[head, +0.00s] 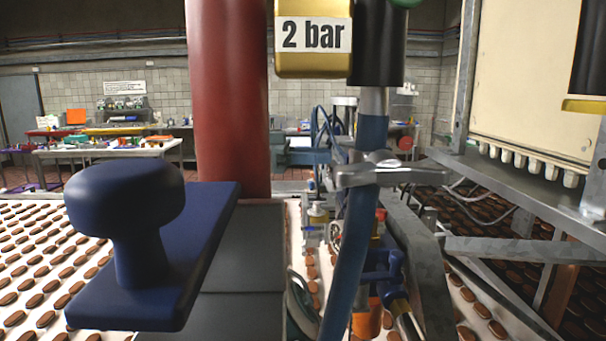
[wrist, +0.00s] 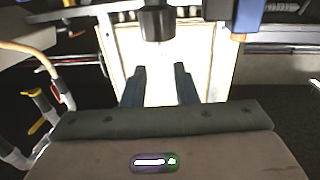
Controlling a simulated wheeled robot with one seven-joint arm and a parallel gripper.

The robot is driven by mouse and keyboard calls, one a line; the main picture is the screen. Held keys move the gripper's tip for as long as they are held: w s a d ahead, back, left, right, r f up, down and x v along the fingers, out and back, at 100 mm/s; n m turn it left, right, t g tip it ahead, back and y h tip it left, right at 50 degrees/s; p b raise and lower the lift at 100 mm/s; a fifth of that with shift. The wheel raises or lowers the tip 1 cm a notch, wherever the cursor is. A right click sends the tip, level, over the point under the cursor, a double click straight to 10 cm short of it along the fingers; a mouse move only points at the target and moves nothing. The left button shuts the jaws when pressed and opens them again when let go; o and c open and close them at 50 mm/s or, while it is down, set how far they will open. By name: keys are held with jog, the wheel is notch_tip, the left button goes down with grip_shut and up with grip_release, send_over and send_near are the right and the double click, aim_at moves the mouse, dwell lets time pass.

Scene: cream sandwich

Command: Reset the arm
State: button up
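In the wrist view my gripper (wrist: 159,72) shows as two dark blue fingers standing apart, with nothing held between them. Behind the fingers is a bright, pale panel (wrist: 157,52) in a frame. A dark cylinder (wrist: 156,24) hangs at the top middle, in line with the gap between the fingers. I cannot clearly make out my gripper in the head view.
In the head view a dark blue knob on a plate (head: 125,205) fills the left foreground. A red column (head: 228,100) and a gold block marked "2 bar" (head: 313,37) stand in the middle. Brown biscuits lie on a white belt (head: 20,250). A metal frame (head: 500,185) is at right.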

jog(key=shift+s+d+b, duration=0.25)
jog(key=shift+d+b, duration=0.55)
jog(key=shift+d, duration=1.05)
jog(key=shift+s+d+b, duration=0.2)
jog(key=shift+d+b, duration=0.55)
jog(key=shift+d, duration=1.05)
jog(key=shift+a+r, duration=0.1)
jog(key=shift+a, duration=0.1)
